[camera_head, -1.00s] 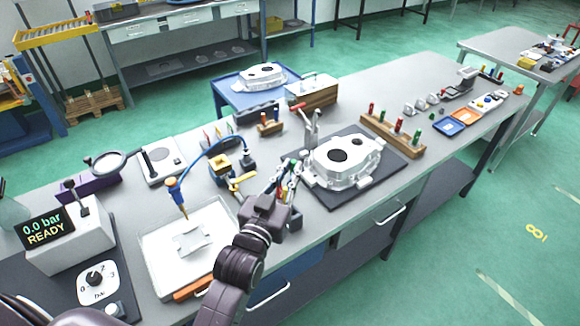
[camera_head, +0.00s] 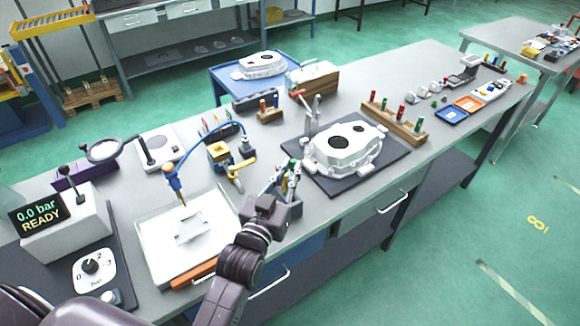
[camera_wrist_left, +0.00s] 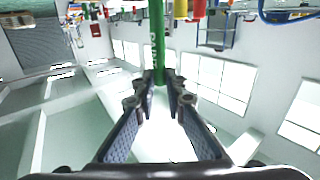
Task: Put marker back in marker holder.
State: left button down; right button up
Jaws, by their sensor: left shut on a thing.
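My left gripper (camera_head: 287,172) is over the front part of the bench, left of the white casting. It is shut on a green marker (camera_wrist_left: 157,35), which runs upward out of the picture in the left wrist view. In the head view, the fingers mostly hide the marker. A dark blue cup-like block (camera_head: 294,208) stands close beside the gripper, partly hidden; I cannot tell whether it is the marker holder. My right gripper is not in view.
The white casting (camera_head: 343,150) sits on a dark mat to the right. A white tray (camera_head: 165,262) and a blue-hosed tool (camera_head: 173,182) are at left. A small rack with coloured sticks (camera_head: 217,127) stands behind. A wooden block with coloured pegs (camera_head: 393,122) is farther right.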

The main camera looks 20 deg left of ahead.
pick_arm(q)
jog(key=shift+f, duration=0.45)
jog(key=shift+r+p, duration=0.1)
jog(key=shift+p, duration=0.6)
dwell(1.4)
jog(key=shift+f+b, duration=2.3)
jog(key=shift+f, duration=1.3)
jog(key=c, duration=1.9)
grip_release()
jog(key=s, duration=1.2)
jog(key=shift+a, duration=0.25)
